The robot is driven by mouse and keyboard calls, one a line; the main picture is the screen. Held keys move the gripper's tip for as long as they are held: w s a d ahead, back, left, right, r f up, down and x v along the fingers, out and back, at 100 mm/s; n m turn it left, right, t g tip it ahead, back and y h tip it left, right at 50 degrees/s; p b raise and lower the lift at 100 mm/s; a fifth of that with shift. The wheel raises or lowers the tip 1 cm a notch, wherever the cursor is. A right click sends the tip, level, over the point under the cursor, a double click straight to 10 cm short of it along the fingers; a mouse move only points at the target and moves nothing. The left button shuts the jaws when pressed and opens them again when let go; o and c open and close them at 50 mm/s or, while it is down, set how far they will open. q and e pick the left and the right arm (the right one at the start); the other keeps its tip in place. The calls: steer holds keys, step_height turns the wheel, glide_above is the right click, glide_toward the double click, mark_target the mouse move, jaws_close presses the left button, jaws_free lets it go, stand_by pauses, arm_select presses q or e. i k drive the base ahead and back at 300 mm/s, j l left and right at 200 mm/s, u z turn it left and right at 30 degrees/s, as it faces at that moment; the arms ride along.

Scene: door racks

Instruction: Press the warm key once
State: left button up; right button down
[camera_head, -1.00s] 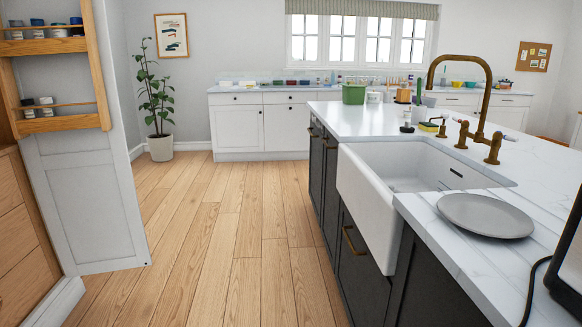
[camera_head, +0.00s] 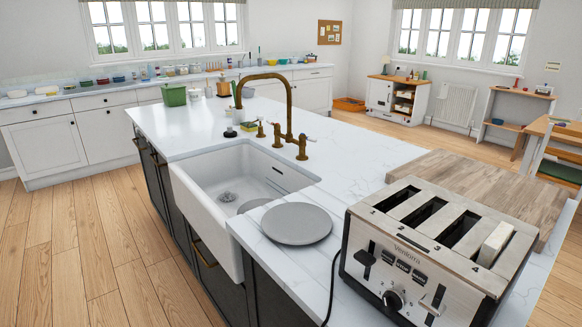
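A steel toaster (camera_head: 440,248) labelled Ventorra stands on the island counter at the lower right of the head view. Its front carries a short column of small dark keys (camera_head: 403,266); their lettering is too small to tell which one is the warm key. A round black dial (camera_head: 394,299) sits below the keys, with a dark lever (camera_head: 367,257) to the left and a second lever (camera_head: 433,301) to the right. A pale slice (camera_head: 495,243) stands in the rightmost slot; the other slots look empty. Neither of my grippers is in view.
A grey plate (camera_head: 297,223) lies beside the toaster, near the white sink (camera_head: 205,235) and its brass tap (camera_head: 288,105). A wooden board (camera_head: 500,183) lies behind the toaster. A black cord (camera_head: 332,290) runs down its left side. Wooden floor at left is clear.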

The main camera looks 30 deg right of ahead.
mark_target(416, 275)
steer(key=l+z, duration=0.1)
steer(key=z, duration=1.75)
steer(key=k+l, duration=0.05)
steer(key=l, duration=0.05)
